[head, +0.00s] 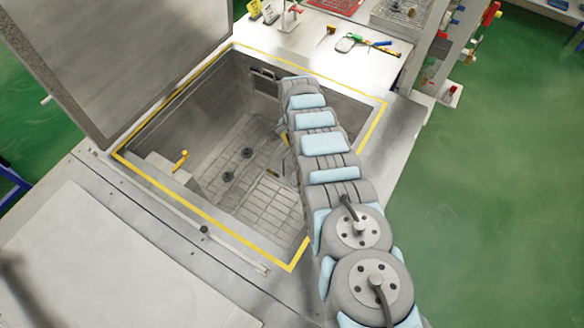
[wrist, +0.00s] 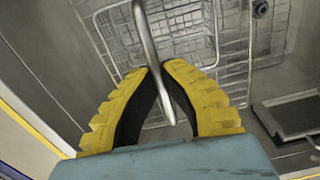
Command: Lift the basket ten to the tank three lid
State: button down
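The tank (head: 205,110) is open, with a yellow line around its rim. Its large grey lid (head: 125,55) stands raised at the left. In the wrist view, the wire basket (wrist: 235,55) lies below my gripper, and a bent metal bar (wrist: 146,35), seemingly its handle, runs up between the fingers. My gripper (wrist: 160,69) has yellow, black-lined fingers, their tips closed in against both sides of the bar. In the head view my arm reaches down into the tank and hides the gripper. A wire grid (head: 268,198) shows on the tank bottom there.
Two black knobs (head: 228,176) sit on the tank floor, and a yellow-handled part (head: 181,160) is at the left wall. A dark bracket (head: 264,82) is on the far wall. Small tools (head: 350,42) lie on the bench behind. Green floor is clear at right.

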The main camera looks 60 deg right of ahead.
jog(key=shift+r, duration=0.3)
notch_tip(320, 180, up, 22)
jog(key=p, duration=1.3)
jog(key=shift+f+p, duration=0.25)
jog(key=shift+p, duration=0.1)
dwell(0.9)
